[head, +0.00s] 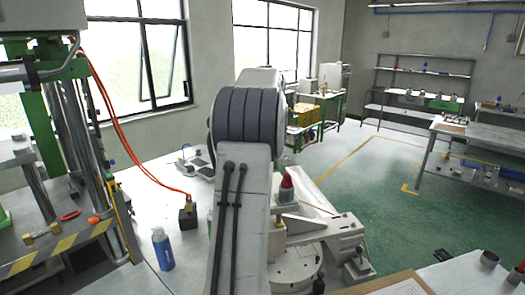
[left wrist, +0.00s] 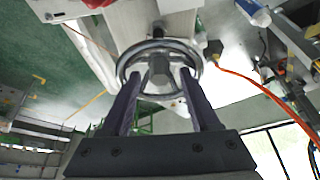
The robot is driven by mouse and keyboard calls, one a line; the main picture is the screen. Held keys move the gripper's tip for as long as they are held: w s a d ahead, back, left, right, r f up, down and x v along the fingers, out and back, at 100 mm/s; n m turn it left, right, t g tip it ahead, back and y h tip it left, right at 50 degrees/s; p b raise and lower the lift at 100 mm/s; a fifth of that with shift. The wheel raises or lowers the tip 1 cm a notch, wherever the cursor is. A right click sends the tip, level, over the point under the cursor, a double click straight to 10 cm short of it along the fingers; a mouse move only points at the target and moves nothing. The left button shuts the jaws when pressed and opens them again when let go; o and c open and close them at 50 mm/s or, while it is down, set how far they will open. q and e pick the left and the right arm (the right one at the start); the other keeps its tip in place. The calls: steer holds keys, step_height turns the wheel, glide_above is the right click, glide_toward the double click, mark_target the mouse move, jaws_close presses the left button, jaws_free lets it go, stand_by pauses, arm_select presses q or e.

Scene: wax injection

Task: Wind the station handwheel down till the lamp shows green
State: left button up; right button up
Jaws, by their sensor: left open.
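The handwheel (left wrist: 127,68) is a grey metal ring with a dark hub (left wrist: 160,70), near the top middle of the left wrist view. My left gripper (left wrist: 165,80) is open, its two dark fingers reaching to the wheel, one on each side of the hub. I cannot tell whether they touch it. The head view does not show the wheel; a large pale arm link fills its middle. A red-topped grey piece (head: 287,188) stands right of that link; I cannot tell whether it is the lamp. No green light shows. My right gripper is not in view.
A black block (head: 187,217) with an orange cable and a blue bottle (head: 162,248) stand on the white bench at left. A press frame with a striped edge (head: 60,246) is at far left. A clipboard (head: 398,286) lies at lower right. Green floor is open at right.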

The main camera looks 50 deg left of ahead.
arm_select(q)
jaws_close()
stand_by(0.3)
